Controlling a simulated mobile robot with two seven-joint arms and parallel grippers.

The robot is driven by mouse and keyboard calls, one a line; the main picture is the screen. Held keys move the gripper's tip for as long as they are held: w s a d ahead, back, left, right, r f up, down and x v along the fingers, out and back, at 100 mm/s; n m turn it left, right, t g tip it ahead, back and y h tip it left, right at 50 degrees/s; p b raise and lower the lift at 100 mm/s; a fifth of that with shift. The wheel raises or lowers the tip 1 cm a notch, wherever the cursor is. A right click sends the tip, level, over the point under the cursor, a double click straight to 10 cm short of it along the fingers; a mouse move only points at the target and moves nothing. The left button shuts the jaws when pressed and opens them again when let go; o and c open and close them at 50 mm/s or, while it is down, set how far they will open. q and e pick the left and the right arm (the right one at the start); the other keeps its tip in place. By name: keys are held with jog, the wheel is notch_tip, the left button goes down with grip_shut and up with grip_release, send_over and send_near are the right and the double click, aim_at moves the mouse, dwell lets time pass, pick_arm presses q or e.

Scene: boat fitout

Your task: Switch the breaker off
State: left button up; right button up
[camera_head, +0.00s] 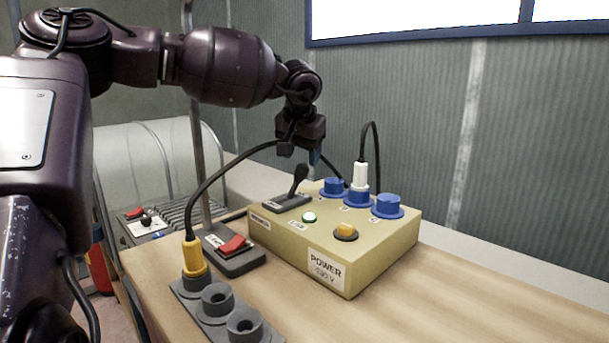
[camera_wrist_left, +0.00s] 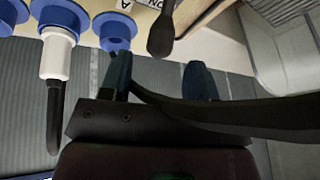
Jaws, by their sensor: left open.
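A black lever switch (camera_head: 299,181) stands on a dark plate at the back left of the beige power box (camera_head: 384,246), its handle tilted up. I take it for the breaker. My left gripper (camera_head: 300,158) is above the lever, pointing down, open and empty. In the left wrist view the lever's dark handle (camera_wrist_left: 161,38) shows ahead of the gap between the fingertips of my left gripper (camera_wrist_left: 160,72). I cannot tell whether a finger touches it. Part of an ON label shows beside the handle. My right gripper is not in view.
The box carries blue sockets (camera_head: 388,206), a white plug (camera_head: 360,175), a green light (camera_head: 309,217) and a yellow knob (camera_head: 346,232). A black cable (camera_head: 222,170) arches behind the lever to a yellow plug (camera_head: 193,256). A red rocker switch (camera_head: 232,245) sits left of the box.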

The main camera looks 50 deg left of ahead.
aim_at(302, 165)
pick_arm(q)
jog(key=b+x, duration=0.1)
jog(key=x, duration=0.5)
jog(key=shift+r, duration=0.1)
grip_shut()
